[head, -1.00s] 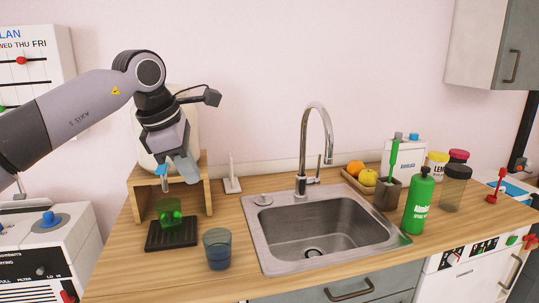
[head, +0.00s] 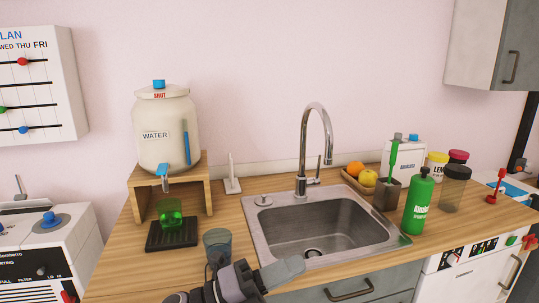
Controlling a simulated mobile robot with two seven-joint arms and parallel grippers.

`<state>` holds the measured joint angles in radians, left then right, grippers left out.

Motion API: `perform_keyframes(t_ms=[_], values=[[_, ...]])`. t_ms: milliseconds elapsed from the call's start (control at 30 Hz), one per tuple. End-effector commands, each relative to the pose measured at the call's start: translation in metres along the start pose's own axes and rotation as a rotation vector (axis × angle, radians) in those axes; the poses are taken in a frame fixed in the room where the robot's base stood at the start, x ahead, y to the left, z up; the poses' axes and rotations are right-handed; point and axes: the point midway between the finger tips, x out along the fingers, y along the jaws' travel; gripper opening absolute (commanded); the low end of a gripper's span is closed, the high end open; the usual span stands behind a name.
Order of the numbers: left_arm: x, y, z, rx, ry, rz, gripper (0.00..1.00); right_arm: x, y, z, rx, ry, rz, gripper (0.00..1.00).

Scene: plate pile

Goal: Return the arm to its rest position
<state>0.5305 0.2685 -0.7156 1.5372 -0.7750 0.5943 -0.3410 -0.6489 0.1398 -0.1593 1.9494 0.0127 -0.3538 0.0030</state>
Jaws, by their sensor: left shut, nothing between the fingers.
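My left gripper (head: 298,264) is low in the head view, over the front left edge of the sink (head: 322,230). It is shut and empty, with its fingers pointing right. The dark wrist behind it runs down to the bottom edge of the picture, and the rest of that arm is out of view. The gripper covers part of the counter front and lies close beside the blue-grey cup (head: 217,240). I cannot tell whether they touch. My right gripper is not in view.
A water dispenser (head: 167,130) with a blue tap stands on a wooden stand (head: 140,190). A green cup (head: 170,213) is on a black drip tray (head: 160,240) below. A green bottle (head: 418,205) stands right of the sink. The air above the counter is clear.

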Motion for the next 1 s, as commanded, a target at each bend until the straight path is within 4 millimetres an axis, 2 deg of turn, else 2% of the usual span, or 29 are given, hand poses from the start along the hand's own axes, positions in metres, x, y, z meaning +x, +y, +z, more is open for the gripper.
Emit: perform_keyframes(t_ms=[33, 167, 267, 467, 567, 700, 800, 900, 1000], values=[[-0.011, 0.009, 0.000, -0.102, -0.086, -0.015, 0.00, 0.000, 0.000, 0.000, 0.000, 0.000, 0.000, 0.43], [-0.045, 0.029, 0.007, -0.346, -0.305, -0.046, 0.00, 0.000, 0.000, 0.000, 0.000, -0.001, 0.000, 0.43], [-0.077, 0.051, 0.008, -0.533, -0.474, -0.060, 0.00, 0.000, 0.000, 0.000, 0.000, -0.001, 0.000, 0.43], [-0.156, 0.101, -0.009, -0.899, -0.819, -0.066, 0.00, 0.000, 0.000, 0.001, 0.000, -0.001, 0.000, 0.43], [-0.201, 0.127, -0.029, -1.073, -0.993, -0.060, 0.00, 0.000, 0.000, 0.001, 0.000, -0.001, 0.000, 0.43], [-0.263, 0.157, -0.071, -1.308, -1.235, -0.049, 0.00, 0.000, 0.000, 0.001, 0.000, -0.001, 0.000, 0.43], [-0.302, 0.171, -0.104, -1.447, -1.389, -0.038, 0.00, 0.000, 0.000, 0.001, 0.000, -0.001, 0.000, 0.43], [-0.331, 0.179, -0.133, -1.551, -1.509, -0.028, 0.00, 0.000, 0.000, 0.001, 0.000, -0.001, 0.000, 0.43], [-0.349, 0.182, -0.153, -1.615, -1.586, -0.022, 0.00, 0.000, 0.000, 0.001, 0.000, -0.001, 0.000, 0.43]])
